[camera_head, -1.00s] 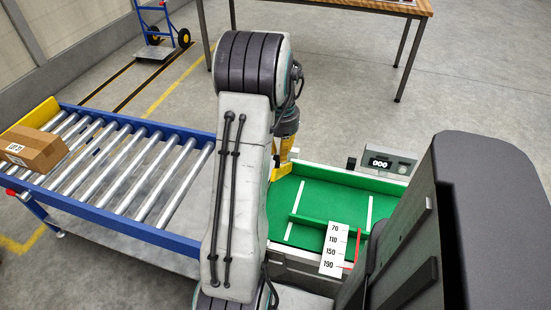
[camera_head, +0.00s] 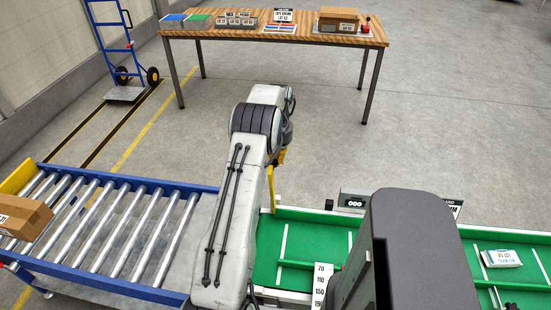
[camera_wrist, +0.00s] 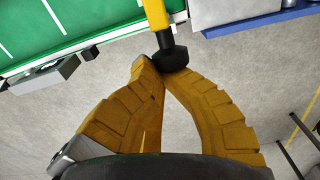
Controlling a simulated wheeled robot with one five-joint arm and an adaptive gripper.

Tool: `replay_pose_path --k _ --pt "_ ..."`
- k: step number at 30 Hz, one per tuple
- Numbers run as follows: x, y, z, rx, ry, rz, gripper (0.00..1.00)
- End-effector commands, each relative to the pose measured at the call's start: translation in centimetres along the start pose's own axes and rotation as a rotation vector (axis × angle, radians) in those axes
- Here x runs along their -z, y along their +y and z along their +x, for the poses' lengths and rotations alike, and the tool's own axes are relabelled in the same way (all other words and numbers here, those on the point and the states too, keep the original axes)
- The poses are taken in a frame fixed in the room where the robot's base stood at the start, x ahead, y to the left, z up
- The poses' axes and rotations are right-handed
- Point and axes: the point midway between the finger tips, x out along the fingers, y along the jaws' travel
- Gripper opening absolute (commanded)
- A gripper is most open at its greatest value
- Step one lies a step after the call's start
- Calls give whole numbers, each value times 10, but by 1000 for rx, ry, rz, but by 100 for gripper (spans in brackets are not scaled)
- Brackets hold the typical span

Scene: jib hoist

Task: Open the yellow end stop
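The yellow end stop shows in the wrist view as a yellow bar (camera_wrist: 157,14) ending in a black knob (camera_wrist: 171,58). In the head view a yellow upright piece (camera_head: 271,190) shows beside my arm, by the left end of the green belt. My gripper (camera_wrist: 160,76) has orange-brown fingers whose tips come together right at the knob. Whether the tips touch the knob cannot be told. In the head view my arm hides most of the gripper and part of the stop.
A blue-framed roller conveyor (camera_head: 108,238) carries a cardboard box (camera_head: 22,217) at left. The green belt (camera_head: 322,242) runs right, with a white packet (camera_head: 502,258) on it. A wooden table (camera_head: 225,27) and a blue hand truck (camera_head: 117,48) stand behind. Open floor lies between.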

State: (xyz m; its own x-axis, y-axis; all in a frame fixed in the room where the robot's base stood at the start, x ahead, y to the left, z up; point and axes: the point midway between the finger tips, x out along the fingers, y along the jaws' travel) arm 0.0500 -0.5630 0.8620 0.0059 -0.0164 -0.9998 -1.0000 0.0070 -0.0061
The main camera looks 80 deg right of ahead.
Motion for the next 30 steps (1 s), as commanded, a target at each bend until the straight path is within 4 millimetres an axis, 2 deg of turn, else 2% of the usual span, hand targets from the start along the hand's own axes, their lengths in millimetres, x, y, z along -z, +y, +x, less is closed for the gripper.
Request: replay_pose_path --k 1,17,30 --pt "-1 -11 8 0 -17 -19 0" --pt "9 -10 12 0 -22 -18 0" --pt "10 -9 9 0 -18 -16 41"
